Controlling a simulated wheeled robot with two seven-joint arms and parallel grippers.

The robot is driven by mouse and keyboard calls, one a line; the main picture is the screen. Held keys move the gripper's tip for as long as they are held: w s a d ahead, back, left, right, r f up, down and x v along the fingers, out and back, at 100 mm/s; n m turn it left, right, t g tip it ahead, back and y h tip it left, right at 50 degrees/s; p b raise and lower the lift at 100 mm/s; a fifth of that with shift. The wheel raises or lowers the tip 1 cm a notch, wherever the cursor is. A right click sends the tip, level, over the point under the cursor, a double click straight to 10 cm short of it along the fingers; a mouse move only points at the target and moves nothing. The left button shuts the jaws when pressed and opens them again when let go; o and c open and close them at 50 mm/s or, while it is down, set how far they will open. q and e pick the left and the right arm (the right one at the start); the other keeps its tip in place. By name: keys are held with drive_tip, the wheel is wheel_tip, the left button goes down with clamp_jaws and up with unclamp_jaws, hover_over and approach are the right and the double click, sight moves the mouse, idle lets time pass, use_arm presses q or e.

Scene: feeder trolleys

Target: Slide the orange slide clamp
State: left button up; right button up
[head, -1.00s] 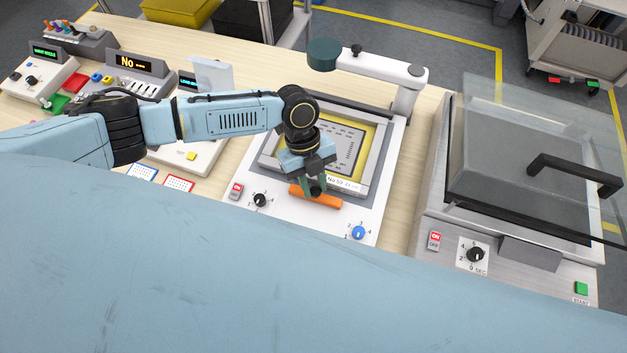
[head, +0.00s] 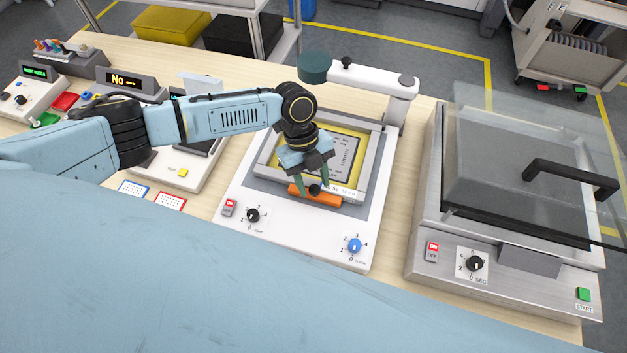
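The orange slide clamp (head: 326,198) lies across the front edge of a grey frame (head: 268,181) on the white device, partly covering the frame's label. A dark knob (head: 314,189) stands on top of the clamp. My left gripper (head: 313,184) points down at the clamp, its two greenish fingers spread on either side of the knob with gaps between. It is open, and part of the clamp's back edge is hidden by the fingers. My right gripper is not in view.
An arm with a dark green round head (head: 314,67) rises over the device's back. A black knob (head: 253,215) and blue knob (head: 355,245) sit at its front. A machine with a raised clear lid (head: 540,150) stands right. Consoles stand left.

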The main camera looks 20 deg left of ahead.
use_arm(q)
drive_tip(key=shift+o, duration=0.2)
drive_tip(key=v, duration=1.3)
drive_tip(key=shift+b, duration=0.4)
drive_tip(key=shift+a+r, duration=0.1)
